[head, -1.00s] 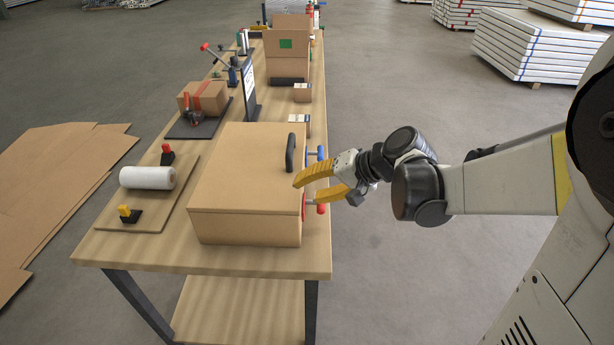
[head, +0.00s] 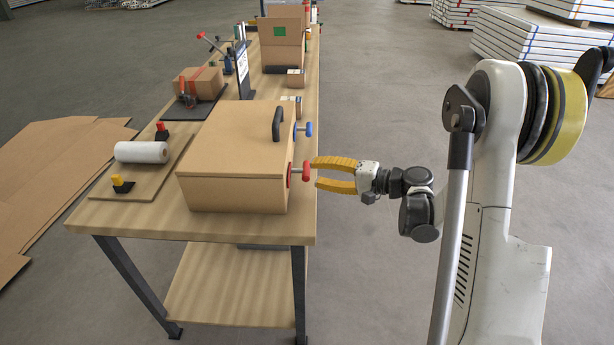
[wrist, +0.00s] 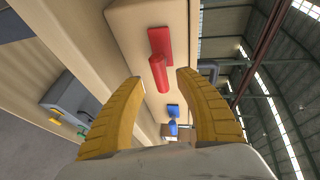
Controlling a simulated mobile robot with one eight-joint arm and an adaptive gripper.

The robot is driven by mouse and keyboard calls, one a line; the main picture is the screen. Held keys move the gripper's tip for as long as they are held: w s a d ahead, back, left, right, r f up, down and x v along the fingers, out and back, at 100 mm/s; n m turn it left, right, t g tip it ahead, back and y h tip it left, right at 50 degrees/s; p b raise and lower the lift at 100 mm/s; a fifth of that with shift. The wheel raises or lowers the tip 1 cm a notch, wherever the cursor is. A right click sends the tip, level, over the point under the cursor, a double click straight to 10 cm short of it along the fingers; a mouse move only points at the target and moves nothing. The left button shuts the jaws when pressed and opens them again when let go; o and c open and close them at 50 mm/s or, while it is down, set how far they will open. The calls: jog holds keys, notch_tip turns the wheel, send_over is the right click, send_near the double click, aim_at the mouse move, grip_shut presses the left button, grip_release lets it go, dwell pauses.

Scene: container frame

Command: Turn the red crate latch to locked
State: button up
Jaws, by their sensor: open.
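The wooden crate (head: 235,150) stands on the workbench, with a black handle on its lid. In the wrist view the red latch (wrist: 159,70) shows ahead, roughly centred between the fingertips. My gripper (head: 316,173) has yellow fingers spread open and empty, just to the right of the latch; in the wrist view the fingers (wrist: 160,78) frame it. I cannot tell whether the fingertips reach past the end of the grip.
A blue latch (head: 303,129) sits farther back on the same crate side and also shows in the wrist view (wrist: 173,120). A white roll (head: 142,152) lies on a board left of the crate.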

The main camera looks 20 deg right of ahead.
aim_at(307, 171)
jog(key=shift+b+x, duration=0.45)
jog(key=shift+x, duration=1.5)
grip_shut()
